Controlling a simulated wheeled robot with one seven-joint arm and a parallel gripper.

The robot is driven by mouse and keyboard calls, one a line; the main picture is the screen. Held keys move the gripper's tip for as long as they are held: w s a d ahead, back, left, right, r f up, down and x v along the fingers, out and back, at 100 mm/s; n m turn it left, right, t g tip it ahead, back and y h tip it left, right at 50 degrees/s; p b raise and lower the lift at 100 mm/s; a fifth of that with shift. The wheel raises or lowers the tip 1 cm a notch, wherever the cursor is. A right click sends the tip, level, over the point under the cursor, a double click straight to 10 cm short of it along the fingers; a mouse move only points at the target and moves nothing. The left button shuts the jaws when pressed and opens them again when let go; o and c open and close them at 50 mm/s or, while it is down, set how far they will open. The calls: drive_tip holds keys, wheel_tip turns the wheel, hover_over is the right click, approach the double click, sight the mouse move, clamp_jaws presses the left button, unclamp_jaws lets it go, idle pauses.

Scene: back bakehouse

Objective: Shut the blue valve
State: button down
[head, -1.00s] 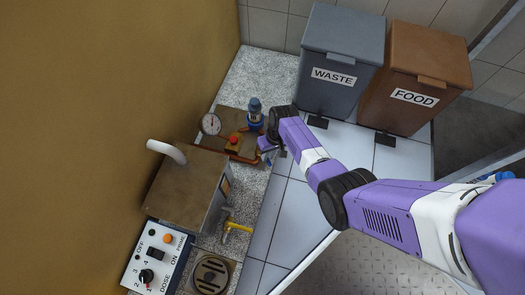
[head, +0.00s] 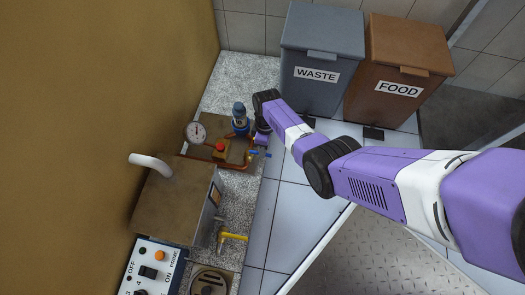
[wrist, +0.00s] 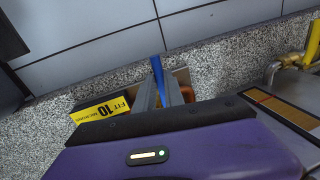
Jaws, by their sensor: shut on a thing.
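The blue valve's lever (head: 260,154) sticks out to the right from the copper pipe on the board, beside the red button. In the wrist view the blue lever (wrist: 157,68) rises between the grey fingers of my gripper (wrist: 160,92), which are closed around it. In the head view my gripper (head: 262,142) is at the lever, mostly hidden behind my wrist. The valve's body is largely hidden in the wrist view.
A yellow lever (head: 233,237) sits nearer, by the brown-topped box (head: 165,198). Waste bin (head: 318,75) and food bin (head: 398,88) stand behind; floor tiles are open to the right.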

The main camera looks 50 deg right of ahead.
drive_tip(key=shift+w+d+n, duration=0.15)
drive_tip(key=shift+d+n, duration=0.05)
drive_tip(key=shift+n, duration=0.2)
drive_tip(key=c, duration=1.4)
unclamp_jaws()
drive_tip(key=shift+c, duration=0.2)
wheel_tip(320, 180, up, 8)
drive_tip(key=d+p, duration=0.1)
drive_tip(key=p, duration=0.3)
drive_tip(key=shift+w+f+p, duration=0.2)
drive_tip(key=shift+w+p, duration=0.1)
drive_tip(key=shift+w, duration=0.1)
drive_tip(key=shift+d, duration=0.1)
